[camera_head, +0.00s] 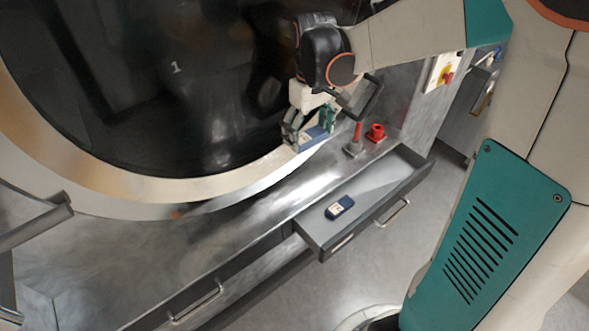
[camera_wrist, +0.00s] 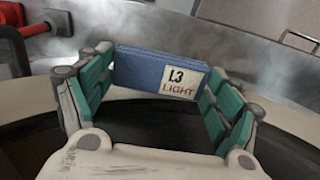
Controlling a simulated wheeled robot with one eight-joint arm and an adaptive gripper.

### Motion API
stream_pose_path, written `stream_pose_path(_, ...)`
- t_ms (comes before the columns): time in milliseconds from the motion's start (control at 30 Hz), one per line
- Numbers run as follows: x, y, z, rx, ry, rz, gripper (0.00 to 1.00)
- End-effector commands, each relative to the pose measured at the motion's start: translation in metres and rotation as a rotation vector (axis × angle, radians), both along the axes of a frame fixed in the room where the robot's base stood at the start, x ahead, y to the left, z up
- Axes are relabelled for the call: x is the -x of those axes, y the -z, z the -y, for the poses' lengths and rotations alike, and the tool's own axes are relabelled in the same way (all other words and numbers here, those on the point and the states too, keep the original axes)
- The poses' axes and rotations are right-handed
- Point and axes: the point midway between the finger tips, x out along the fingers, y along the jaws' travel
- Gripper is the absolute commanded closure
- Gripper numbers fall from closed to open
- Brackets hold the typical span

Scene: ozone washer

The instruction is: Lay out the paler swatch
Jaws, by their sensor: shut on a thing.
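My gripper (camera_head: 308,133) is shut on a blue swatch (camera_head: 318,133) in front of the lower right of the washer's round rim. In the wrist view the swatch (camera_wrist: 140,68) sits between the teal fingers, with a white label reading "L3 LIGHT" facing the camera. A darker navy swatch (camera_head: 345,203) with a pale label lies in the open drawer (camera_head: 375,195), below and right of my gripper. Its label is too small to read. I cannot tell whether the held swatch touches the rim.
A red-handled lever (camera_head: 357,133) and a red fitting (camera_head: 376,132) stand on the metal ledge right of my gripper. The drawer sticks out from the ledge and is otherwise bare. The dark round washer opening (camera_head: 150,90) fills the upper left.

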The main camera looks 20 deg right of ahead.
Motion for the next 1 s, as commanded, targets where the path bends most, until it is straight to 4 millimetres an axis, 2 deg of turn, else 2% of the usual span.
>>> stream_pose_path(67,0.001,0.005,0.001,0.0,-0.006,0.0,0.41)
stream_pose_path(167,0.001,0.026,0.001,0.0,-0.007,0.0,0.41)
stream_pose_path(600,0.001,0.131,0.001,0.0,-0.006,0.0,0.41)
stream_pose_path(700,0.001,0.145,0.001,0.0,-0.006,0.0,0.41)
stream_pose_path(1000,0.001,0.166,0.001,0.0,-0.006,0.0,0.41)
